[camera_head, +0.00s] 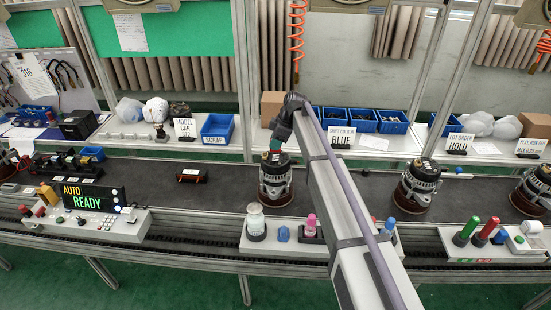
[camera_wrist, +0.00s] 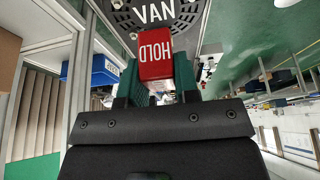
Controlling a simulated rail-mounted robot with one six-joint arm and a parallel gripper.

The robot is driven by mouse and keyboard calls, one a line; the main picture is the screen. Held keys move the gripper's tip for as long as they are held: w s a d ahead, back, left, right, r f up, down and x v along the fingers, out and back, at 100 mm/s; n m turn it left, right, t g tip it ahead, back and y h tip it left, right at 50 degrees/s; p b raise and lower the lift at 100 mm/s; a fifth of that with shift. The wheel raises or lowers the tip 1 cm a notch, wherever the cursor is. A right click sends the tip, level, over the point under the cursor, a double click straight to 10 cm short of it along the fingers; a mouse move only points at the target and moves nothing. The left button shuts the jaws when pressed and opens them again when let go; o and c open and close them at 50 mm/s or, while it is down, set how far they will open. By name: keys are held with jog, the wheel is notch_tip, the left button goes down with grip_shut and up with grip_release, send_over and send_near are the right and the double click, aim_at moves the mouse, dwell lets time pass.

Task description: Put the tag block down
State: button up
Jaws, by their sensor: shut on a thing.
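The tag block (camera_wrist: 156,57) is a red block with HOLD in white letters, seen in the wrist view. My gripper (camera_wrist: 158,80) is shut on it, with a green finger on each side. In the head view my gripper (camera_head: 275,150) hangs just above an alternator (camera_head: 276,186) on the dark conveyor. The same alternator shows in the wrist view with a dark VAN label (camera_wrist: 154,12) beyond the block. I cannot tell whether the block touches the alternator.
More alternators (camera_head: 418,186) stand to the right on the conveyor (camera_head: 225,192). A dark part (camera_head: 192,175) lies to the left. The back shelf holds blue bins, a BLUE sign (camera_head: 341,138), a HOLD sign (camera_head: 459,143) and a SCRAP sign (camera_head: 214,140). A READY panel (camera_head: 88,196) stands at front left.

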notch_tip(320, 180, down, 4)
jog(key=b, duration=0.4)
jog(key=shift+r, duration=0.35)
jog(key=shift+f, duration=0.25)
jog(key=o, duration=0.9)
jog(key=p+v, duration=1.1)
jog(key=v, duration=0.1)
jog(key=shift+r+p, duration=0.25)
jog(key=shift+p, duration=0.1)
